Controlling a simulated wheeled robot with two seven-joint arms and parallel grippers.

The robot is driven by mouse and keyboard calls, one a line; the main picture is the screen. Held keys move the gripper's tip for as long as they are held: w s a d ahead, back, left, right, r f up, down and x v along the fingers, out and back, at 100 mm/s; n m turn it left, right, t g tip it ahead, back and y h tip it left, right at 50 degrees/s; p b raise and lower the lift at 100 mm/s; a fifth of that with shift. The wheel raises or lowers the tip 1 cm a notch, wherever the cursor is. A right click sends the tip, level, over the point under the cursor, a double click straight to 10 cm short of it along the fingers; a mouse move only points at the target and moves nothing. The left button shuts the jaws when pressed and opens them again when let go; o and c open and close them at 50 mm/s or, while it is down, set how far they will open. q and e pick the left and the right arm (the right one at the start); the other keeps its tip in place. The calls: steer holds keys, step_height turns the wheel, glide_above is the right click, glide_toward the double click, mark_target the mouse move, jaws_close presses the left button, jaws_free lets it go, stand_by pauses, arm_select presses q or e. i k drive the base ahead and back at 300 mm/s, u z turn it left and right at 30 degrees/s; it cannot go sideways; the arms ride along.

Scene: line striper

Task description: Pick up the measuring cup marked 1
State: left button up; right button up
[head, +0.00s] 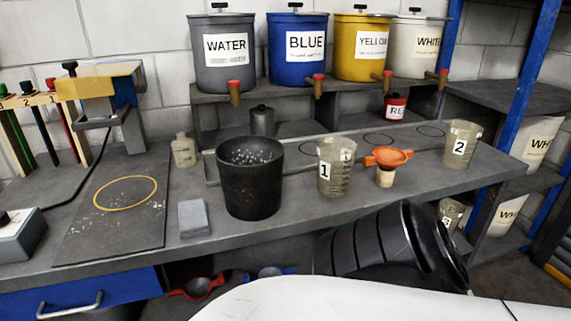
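The measuring cup marked 1 (336,168) is a translucent, yellowish cup standing upright on the grey bench. Its label is on its left side, facing me. A similar cup marked 2 (461,144) stands farther right on the bench. Another clear cup (450,212) shows low at the right, partly hidden, its mark hard to read. Neither of my grippers is in view, and nothing touches the cup marked 1.
A grey block (193,218) lies near the front edge.

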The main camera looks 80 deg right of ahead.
mark_target(337, 156)
steer(key=i, duration=0.45)
steer(key=z, duration=1)
